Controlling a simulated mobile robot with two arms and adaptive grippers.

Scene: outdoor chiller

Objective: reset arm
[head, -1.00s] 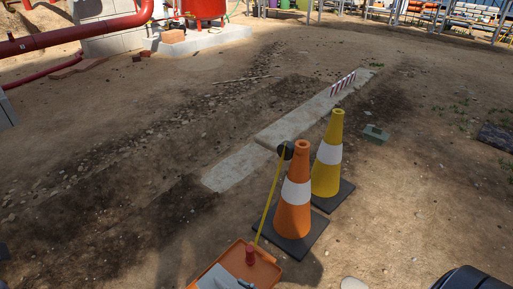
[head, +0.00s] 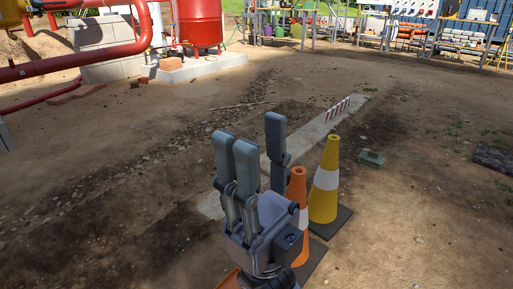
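My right gripper (head: 254,132) stands upright in the lower middle of the head view, fingers pointing up. Two grey fingers are on its left and one on its right, with a wide gap between them. It is open and nothing shows between the fingers. It hides part of the orange cone (head: 300,190) behind it. My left gripper is not in view.
A yellow cone (head: 325,180) with a white band stands beside the orange one. A concrete strip (head: 313,131) carries a small striped barrier (head: 338,108). A red tank (head: 200,22) and red pipes are at the back left. Open dirt lies right.

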